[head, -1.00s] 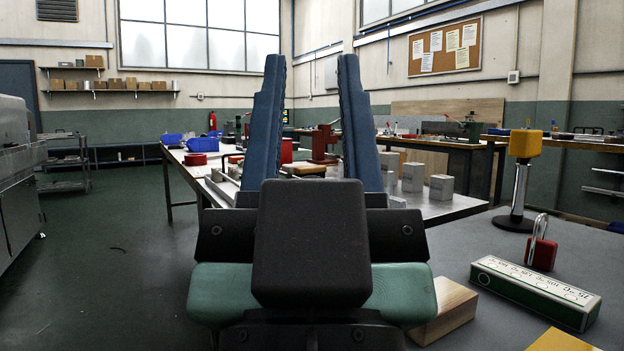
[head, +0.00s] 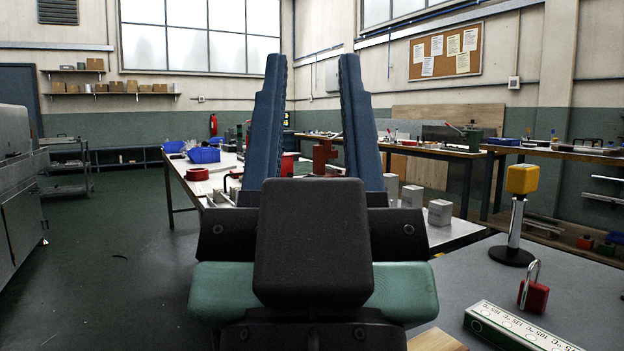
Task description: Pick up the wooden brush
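My gripper (head: 312,62) points up and away from the camera, its two blue ridged fingers apart with nothing seen between them. It is open. I cannot make out a wooden brush for sure in this view. A plain light wooden piece (head: 437,341) lies on the near grey table at the bottom edge, right of my gripper, mostly cut off by the frame. No bristles show on it, so I cannot tell whether it is the brush.
The near grey table (head: 450,282) also holds a white-and-green box (head: 515,330), a red padlock (head: 534,293) and a yellow-topped post (head: 516,215). Behind stands a table with grey blocks (head: 440,212), a red roll (head: 197,174) and blue bins (head: 204,155).

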